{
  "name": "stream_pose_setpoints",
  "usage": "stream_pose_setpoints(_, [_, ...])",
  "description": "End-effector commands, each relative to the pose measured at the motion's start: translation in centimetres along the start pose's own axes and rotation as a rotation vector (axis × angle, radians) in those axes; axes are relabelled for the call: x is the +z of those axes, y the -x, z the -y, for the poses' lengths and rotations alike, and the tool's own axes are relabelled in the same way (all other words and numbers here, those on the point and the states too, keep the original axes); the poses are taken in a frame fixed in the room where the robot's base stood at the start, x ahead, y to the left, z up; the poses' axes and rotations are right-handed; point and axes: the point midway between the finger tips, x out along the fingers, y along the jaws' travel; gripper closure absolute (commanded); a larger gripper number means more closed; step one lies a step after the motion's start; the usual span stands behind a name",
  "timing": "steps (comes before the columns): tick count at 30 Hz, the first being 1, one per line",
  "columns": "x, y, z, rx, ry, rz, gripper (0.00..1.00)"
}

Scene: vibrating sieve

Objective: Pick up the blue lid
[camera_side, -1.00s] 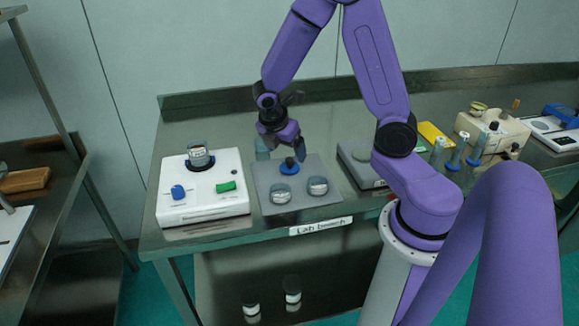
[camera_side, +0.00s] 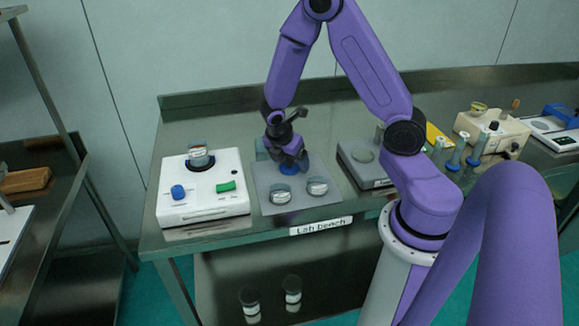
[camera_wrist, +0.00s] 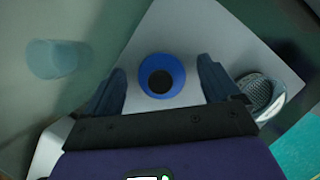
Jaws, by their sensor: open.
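The blue lid (camera_wrist: 177,68), a round disc with a black knob in its middle, lies on the grey mat (camera_wrist: 215,32). In the side view the lid (camera_side: 289,171) is partly covered by my gripper (camera_side: 290,158). My gripper (camera_wrist: 161,70) is open and empty, pointing down over the lid. In the wrist view one finger is on each side of the lid, with mat visible between each finger and the rim. I cannot tell the exact height of the fingertips above the mat.
Two round sieve containers (camera_side: 280,195) (camera_side: 317,187) stand on the mat's front part; one shows mesh in the wrist view (camera_wrist: 258,92). A clear beaker (camera_wrist: 52,58) stands behind the mat. A white machine (camera_side: 203,203) is left, a grey scale (camera_side: 362,165) right.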

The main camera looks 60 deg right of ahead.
Motion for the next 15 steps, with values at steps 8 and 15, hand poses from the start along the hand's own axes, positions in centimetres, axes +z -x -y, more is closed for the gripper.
stream_pose_setpoints(8, [0.00, 0.02, 0.01, 0.000, 0.000, 0.000, 0.71])
stream_pose_setpoints(15, [0.02, 0.05, 0.00, 0.000, -0.001, 0.000, 0.71])
